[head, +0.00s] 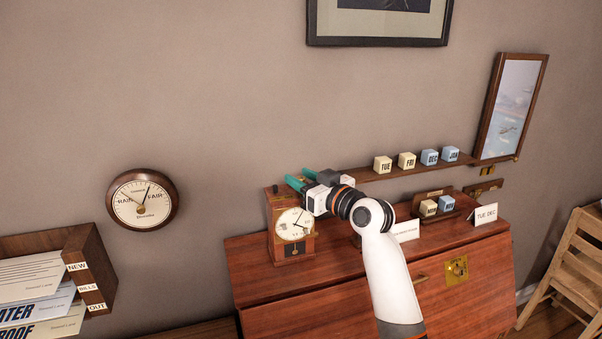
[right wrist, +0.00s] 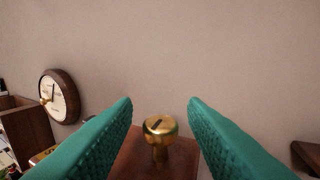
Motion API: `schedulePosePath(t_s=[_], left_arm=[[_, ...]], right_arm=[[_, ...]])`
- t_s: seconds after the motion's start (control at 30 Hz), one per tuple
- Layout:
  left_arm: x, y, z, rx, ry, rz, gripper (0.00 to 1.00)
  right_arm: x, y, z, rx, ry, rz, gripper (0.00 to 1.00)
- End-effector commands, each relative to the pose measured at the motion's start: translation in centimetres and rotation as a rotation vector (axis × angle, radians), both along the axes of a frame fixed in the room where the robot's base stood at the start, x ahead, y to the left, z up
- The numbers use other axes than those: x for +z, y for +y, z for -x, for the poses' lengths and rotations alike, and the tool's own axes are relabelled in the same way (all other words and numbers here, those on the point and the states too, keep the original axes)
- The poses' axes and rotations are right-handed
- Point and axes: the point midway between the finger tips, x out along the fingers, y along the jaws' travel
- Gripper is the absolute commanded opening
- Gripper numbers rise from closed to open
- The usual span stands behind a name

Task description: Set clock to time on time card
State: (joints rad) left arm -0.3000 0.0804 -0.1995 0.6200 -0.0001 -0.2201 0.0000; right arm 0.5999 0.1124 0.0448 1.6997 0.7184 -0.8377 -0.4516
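A wooden clock (head: 279,250) with a white dial (head: 295,224) stands at the left end of the desk top in the head view. My right gripper (head: 300,179) is above the clock. In the right wrist view its teal fingers (right wrist: 160,104) are open, one on each side of a brass knob (right wrist: 160,127) with a dark slot on top. The knob rises from a wooden top, and the fingers look apart from it. A white card (head: 405,232) is partly hidden behind my right arm, its print too small to read. My left gripper is out of view.
The wooden desk (head: 300,315) carries a "TUE DEC" card (head: 486,214) and a small block holder. A round barometer (head: 143,199) hangs left, above a letter rack (head: 85,262).

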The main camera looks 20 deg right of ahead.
Motion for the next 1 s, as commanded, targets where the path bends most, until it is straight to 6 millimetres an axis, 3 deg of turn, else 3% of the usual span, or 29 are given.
schedulePosePath(t_s=[0.37,0.6,0.63,0.77,1.0], left_arm=[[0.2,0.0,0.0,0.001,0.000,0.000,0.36],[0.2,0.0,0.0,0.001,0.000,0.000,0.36],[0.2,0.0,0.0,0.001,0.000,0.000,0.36],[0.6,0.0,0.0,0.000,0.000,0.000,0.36],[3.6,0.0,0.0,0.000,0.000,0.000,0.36]], right_arm=[[-0.1,0.3,-0.6,0.000,0.001,0.000,0.39],[-0.1,0.3,-0.6,0.000,0.001,0.000,0.01],[-0.1,0.3,-0.6,0.000,0.001,0.000,0.00],[0.1,0.3,-0.6,-0.011,0.002,0.000,0.00],[0.4,0.4,-0.6,-0.148,0.006,-0.002,0.00]])
